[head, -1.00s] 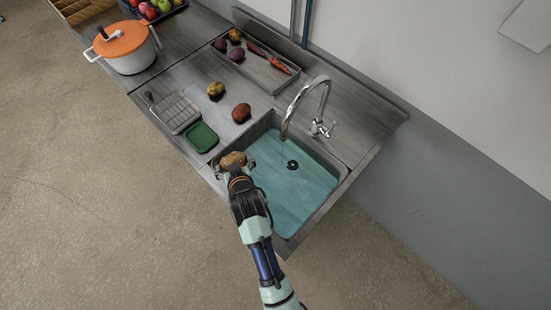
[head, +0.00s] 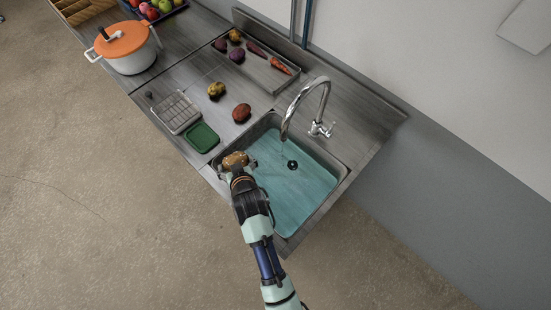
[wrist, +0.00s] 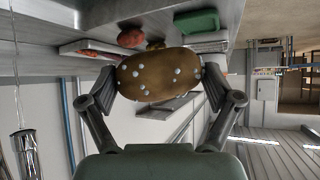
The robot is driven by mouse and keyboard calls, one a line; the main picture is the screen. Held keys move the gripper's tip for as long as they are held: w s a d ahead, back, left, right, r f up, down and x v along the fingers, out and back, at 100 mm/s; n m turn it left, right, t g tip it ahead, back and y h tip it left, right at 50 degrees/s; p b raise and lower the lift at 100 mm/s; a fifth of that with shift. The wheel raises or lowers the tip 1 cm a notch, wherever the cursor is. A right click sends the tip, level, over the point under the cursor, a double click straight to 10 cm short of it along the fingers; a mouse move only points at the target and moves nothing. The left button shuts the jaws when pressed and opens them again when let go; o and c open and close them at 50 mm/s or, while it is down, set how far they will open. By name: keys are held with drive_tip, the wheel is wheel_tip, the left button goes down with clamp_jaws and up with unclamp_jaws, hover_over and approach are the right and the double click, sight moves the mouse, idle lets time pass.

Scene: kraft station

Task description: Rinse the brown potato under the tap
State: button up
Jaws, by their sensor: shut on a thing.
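The brown potato (wrist: 158,78) is held between both fingers of my gripper in the wrist view, with several pale spots on its skin. In the head view the potato (head: 235,160) shows at the end of my gripper (head: 238,168), over the left edge of the sink (head: 330,208). The chrome tap (head: 304,103) stands behind the sink, to the right of the potato and apart from it. A thin line of water (head: 283,146) seems to fall from its spout.
A reddish potato (head: 241,112) and a yellowish one (head: 216,90) lie on the counter. A tray (head: 262,73) holds vegetables. An orange-lidded pot (head: 128,57) stands farther left.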

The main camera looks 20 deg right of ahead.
drive_tip(key=shift+w+a, duration=0.1)
drive_tip(key=shift+a, duration=0.5)
drive_tip(key=shift+d+p, duration=0.4)
drive_tip(key=shift+d, duration=0.2)
drive_tip(key=shift+a, duration=0.1)
drive_tip(key=shift+a, duration=0.5)
